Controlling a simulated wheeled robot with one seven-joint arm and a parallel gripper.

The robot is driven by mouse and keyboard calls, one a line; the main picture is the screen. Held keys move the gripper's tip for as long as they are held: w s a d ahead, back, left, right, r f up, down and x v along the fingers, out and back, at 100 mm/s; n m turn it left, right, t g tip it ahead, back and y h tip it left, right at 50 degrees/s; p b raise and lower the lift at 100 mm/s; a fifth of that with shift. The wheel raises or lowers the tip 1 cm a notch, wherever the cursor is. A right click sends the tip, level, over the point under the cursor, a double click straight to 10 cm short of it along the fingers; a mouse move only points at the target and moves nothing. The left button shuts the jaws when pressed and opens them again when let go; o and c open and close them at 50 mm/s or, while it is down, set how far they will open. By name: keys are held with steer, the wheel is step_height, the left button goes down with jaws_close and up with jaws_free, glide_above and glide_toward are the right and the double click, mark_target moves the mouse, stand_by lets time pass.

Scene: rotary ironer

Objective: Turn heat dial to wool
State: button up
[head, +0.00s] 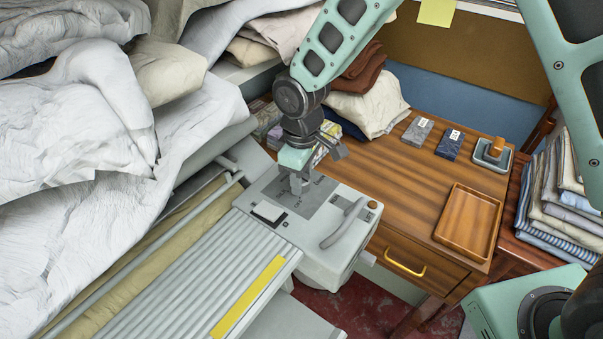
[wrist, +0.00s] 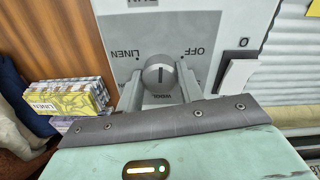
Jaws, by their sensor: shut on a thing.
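The heat dial (wrist: 158,70) is a round grey knob on the ironer's control panel (head: 325,200). My gripper (wrist: 160,88) is shut on the dial, one finger on each side. In the head view my gripper (head: 296,185) points down onto the panel and hides the dial.
A white rocker switch (head: 269,211) and a grey lever handle (head: 343,222) are close by on the panel. White bedding (head: 80,130) lies heaped at left. A wooden desk (head: 405,190) with a tray (head: 468,215) stands at right.

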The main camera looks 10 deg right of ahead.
steer(key=shift+n, duration=0.4)
steer(key=o, duration=1)
step_height(320, 180, up, 18)
steer(key=b, duration=0.1)
steer(key=shift+f, duration=0.25)
steer(key=s+d+f+m, duration=0.2)
steer(key=s+d, duration=0.1)
steer(key=s, duration=0.9)
steer(key=s+d+f+m, duration=0.1)
steer(key=s+d+m, duration=0.1)
steer(key=s, duration=0.9)
steer(key=shift+s+d+f+y, duration=0.3)
steer(key=shift+s+d+f, duration=0.1)
steer(key=shift+d, duration=0.4)
